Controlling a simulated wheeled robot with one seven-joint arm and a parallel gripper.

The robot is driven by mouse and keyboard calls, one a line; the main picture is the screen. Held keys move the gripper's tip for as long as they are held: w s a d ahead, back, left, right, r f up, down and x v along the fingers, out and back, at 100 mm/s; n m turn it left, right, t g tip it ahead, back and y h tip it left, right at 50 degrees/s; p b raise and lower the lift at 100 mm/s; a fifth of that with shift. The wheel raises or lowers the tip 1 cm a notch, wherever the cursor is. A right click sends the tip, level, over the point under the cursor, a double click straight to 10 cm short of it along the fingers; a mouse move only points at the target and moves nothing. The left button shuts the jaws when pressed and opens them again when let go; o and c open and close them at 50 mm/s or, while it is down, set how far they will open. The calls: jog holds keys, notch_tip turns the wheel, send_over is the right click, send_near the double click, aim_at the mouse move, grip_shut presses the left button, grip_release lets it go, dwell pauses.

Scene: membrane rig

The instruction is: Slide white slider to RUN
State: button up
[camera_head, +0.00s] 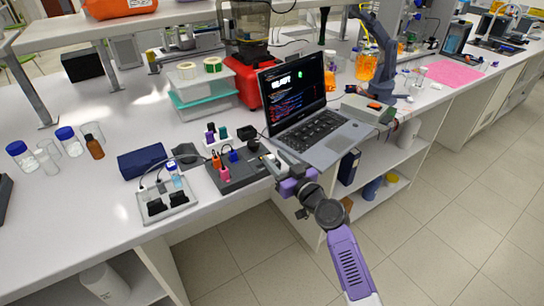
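A dark grey box (236,176) with small coloured parts on top sits near the bench's front edge, left of the laptop. It may be the rig. A blue knob-like part (233,157) stands on it. I cannot make out a white slider or a RUN mark at this size. My purple arm reaches in from the lower right. My gripper (268,156) is at the right end of the dark box, between it and the laptop. Its fingertips are too small and partly covered to show whether they are open or whether they touch anything.
An open laptop (315,133) stands right beside my gripper. A clear tray with black parts (165,201) lies to the left, with a dark blue case (142,160) behind it. Bottles and vials (66,140) stand farther left. The front left bench top is clear.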

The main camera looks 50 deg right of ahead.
aim_at(274, 158)
jog(key=b+v, duration=0.1)
jog(key=v, duration=0.3)
jog(key=shift+s+a+f, duration=0.1)
jog(key=shift+s, duration=0.4)
